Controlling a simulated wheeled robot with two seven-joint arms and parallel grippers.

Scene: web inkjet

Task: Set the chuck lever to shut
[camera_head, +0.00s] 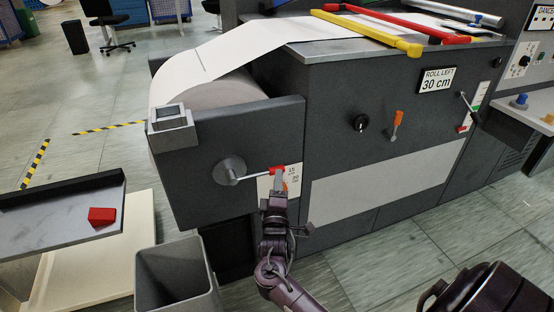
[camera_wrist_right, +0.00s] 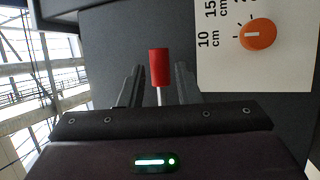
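The chuck lever is a thin light rod on a round grey hub (camera_head: 229,170) on the dark side panel of the machine. It points to the right, nearly level, and ends in a red grip (camera_head: 277,169). My right gripper (camera_head: 279,180) is at that red end and hides part of the panel behind it. In the right wrist view the red grip (camera_wrist_right: 158,66) stands between the two dark fingers (camera_wrist_right: 158,88), with a gap on each side. The gripper is open. My left gripper is not in view.
A white scale label with an orange knob (camera_wrist_right: 257,34) is beside the lever's grip. A paper roll (camera_head: 215,92) sits behind the panel. A grey bin (camera_head: 178,275) stands below to the left, near a tray (camera_head: 50,215) with a red block (camera_head: 102,216).

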